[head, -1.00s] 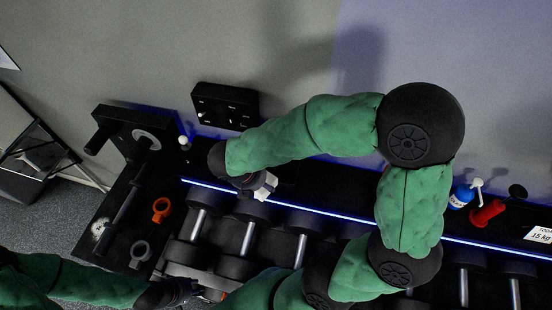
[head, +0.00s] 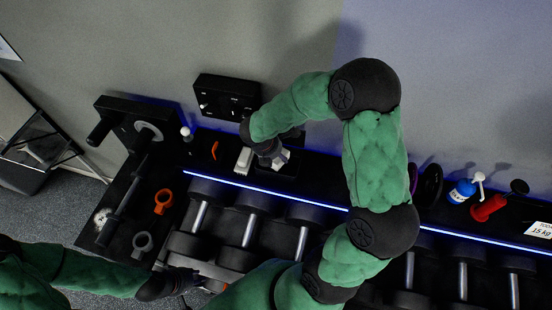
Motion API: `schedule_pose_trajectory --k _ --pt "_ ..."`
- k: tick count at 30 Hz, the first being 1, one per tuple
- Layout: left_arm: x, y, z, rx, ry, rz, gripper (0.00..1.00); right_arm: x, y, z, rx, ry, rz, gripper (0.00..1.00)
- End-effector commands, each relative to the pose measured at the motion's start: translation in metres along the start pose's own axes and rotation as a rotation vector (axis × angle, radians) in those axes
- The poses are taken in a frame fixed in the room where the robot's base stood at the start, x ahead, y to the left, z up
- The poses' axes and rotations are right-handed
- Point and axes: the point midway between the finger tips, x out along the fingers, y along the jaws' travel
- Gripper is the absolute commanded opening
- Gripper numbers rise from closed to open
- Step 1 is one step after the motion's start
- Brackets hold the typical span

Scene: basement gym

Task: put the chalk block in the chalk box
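A white chalk block (head: 283,158) shows at the fingertips of my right gripper (head: 275,155), which looks shut on it. The gripper partly hides the block. A dark open box, which looks like the chalk box (head: 286,183), stands on the black shelf just below and around the block in the picture. I cannot tell whether the block is above its rim or inside. My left gripper (head: 190,283) is low at the left, by the dumbbell rack, dark and partly unclear; its opening cannot be made out.
A white box-like item (head: 243,160) and an orange clip (head: 214,150) lie on the shelf left of the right gripper. Dumbbells (head: 249,231) line the rack in front. A blue bottle (head: 461,193) and a red item (head: 488,208) stand at the right. A black wall panel (head: 227,97) is behind.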

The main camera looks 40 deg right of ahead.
Motion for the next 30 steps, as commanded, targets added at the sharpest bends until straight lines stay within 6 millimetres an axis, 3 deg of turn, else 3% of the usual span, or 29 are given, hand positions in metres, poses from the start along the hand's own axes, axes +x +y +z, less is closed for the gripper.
schedule_pose_trajectory --k 4,10,23,24,30 --pt "0.001 0.000 0.000 0.000 0.000 0.000 0.27 0.015 0.002 0.004 0.001 0.002 -0.003 0.24" --pt "0.001 0.000 0.000 0.000 0.000 0.000 0.27 0.037 0.002 -0.008 -0.001 0.002 -0.001 0.24" --pt "0.004 -0.002 0.000 0.000 0.000 0.000 0.27 0.043 0.003 -0.010 0.001 0.001 0.000 0.24" --pt "0.004 -0.001 0.000 0.000 0.000 0.000 0.27 0.042 0.002 -0.010 0.000 0.001 0.000 0.70" --pt "0.003 -0.001 0.000 0.000 0.000 0.000 0.27 0.042 0.002 -0.010 0.000 0.001 0.000 0.71"
